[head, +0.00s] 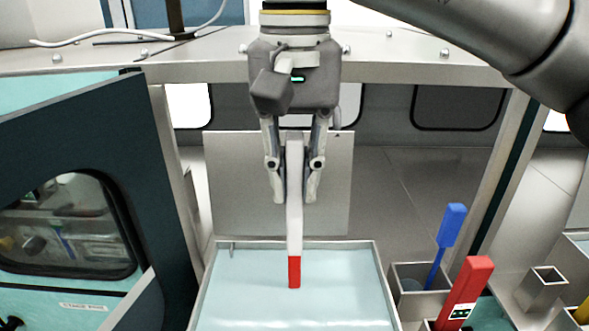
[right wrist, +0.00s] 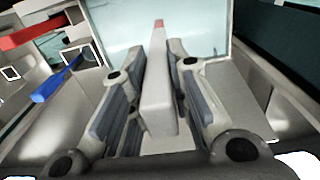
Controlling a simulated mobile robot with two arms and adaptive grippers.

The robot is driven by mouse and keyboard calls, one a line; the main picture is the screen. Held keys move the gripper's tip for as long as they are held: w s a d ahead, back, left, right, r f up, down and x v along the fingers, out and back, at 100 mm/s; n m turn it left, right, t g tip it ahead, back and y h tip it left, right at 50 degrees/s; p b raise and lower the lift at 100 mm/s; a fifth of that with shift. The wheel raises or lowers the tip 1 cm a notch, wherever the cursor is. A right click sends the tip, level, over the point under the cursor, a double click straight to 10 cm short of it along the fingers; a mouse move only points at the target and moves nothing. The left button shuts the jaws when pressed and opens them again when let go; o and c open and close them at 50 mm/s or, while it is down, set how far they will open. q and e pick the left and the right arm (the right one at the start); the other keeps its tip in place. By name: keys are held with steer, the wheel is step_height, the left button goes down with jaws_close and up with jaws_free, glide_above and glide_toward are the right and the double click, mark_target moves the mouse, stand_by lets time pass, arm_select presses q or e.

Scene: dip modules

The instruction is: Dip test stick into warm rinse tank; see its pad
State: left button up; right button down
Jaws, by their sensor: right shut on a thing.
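My right gripper (head: 293,196) is shut on a white test stick (head: 294,215), which hangs upright with its red pad (head: 294,272) at the bottom. The pad is over a square metal tank (head: 380,274) of pale blue liquid (head: 250,303). I cannot tell whether the pad touches the liquid. In the right wrist view the stick (right wrist: 157,95) sits between the finger pads of the right gripper (right wrist: 158,80), its red end pointing at the tank. My left gripper is not in view.
A blue stick (head: 449,228) and a larger red one (head: 466,290) stand in metal holders right of the tank. An empty square holder (head: 546,276) is further right. A dark panel with a window (head: 65,225) borders the left. A metal plate (head: 230,185) stands behind the tank.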

mark_target(295, 246)
steer(key=shift+f+b, duration=0.35)
steer(key=shift+f, duration=0.65)
steer(key=shift+f+b, duration=0.6)
steer(key=shift+f, duration=0.3)
step_height(295, 246, down, 5)
steer(key=b, duration=0.3)
arm_select(q)
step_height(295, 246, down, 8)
steer(key=b, duration=0.2)
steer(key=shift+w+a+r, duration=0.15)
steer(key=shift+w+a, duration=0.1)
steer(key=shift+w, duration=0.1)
arm_select(e)
steer(key=shift+f, duration=1.55)
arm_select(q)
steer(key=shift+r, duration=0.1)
arm_select(e)
steer(key=shift+r, duration=0.1)
step_height(295, 246, up, 15)
steer(key=p, duration=1.3)
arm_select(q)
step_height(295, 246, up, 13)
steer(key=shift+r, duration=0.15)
arm_select(e)
steer(key=shift+f, duration=0.2)
